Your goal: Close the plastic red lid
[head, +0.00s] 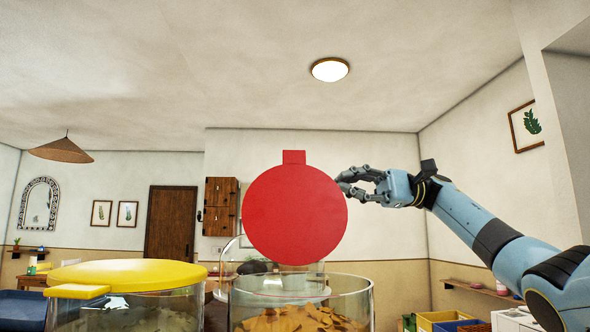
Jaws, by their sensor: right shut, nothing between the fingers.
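The red lid (294,215) stands upright, open, above the back rim of a clear round container (355,297) at the bottom middle. Its small tab points up. Orange-brown pieces lie inside the container. My right gripper (342,186) comes in from the right, at the lid's upper right edge. It is shut with nothing in it. Its fingertips are close to the lid's edge; I cannot tell whether they touch it. My left gripper is not in view.
A second clear container (130,312) with a flat yellow lid (128,272) stands at the left, close beside the first. A clear rounded object partly shows behind the red lid.

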